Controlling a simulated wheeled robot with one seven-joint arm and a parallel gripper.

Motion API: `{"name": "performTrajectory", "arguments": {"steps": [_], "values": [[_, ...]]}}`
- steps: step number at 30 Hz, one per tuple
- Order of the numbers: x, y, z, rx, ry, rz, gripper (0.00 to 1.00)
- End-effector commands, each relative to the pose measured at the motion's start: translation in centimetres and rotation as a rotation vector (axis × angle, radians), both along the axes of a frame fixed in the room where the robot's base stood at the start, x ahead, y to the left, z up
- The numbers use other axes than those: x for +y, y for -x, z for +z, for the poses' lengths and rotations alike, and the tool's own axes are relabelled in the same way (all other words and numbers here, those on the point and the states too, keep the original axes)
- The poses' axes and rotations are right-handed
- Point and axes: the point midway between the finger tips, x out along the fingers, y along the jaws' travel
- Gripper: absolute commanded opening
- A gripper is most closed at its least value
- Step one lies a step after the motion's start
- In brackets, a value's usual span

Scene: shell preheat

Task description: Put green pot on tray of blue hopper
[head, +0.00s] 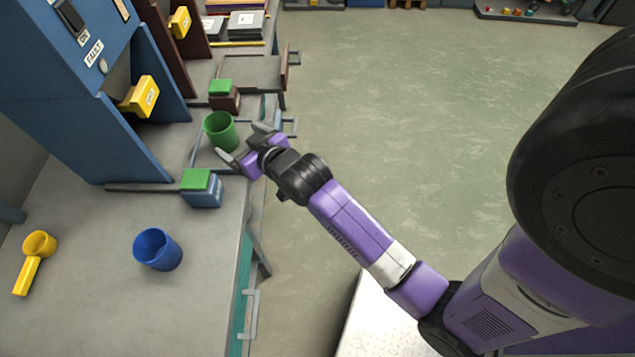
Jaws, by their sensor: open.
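The green pot (219,132) stands upright in the head view, to the right of the blue hopper (70,95). It appears to rest on the grey tray (205,160) in front of that hopper. My gripper (244,143) is open, its two fingers spread, just to the lower right of the pot. The pot is not held; whether a finger touches it I cannot tell. The gripper hides part of the tray's right end. A yellow handle (142,96) sticks out of the hopper, and a blue box with a green top (202,190) is at the tray's near side.
The floor (420,120) to the right is clear.

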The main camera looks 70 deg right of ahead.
Motion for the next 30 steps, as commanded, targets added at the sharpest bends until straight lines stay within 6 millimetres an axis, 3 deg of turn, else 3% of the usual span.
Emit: {"name": "performTrajectory", "arguments": {"steps": [5,10,15,24,30], "values": [[4.6,3.7,-1.5,-0.005,-0.006,0.056,0.88],[10.4,9.9,-1.8,-0.030,-0.004,0.139,0.88],[14.8,16.5,-0.3,-0.054,0.001,0.224,0.88],[19.0,26.4,5.3,-0.092,0.018,0.368,0.88],[19.8,29.3,8.3,-0.111,0.025,0.423,0.88]]}}
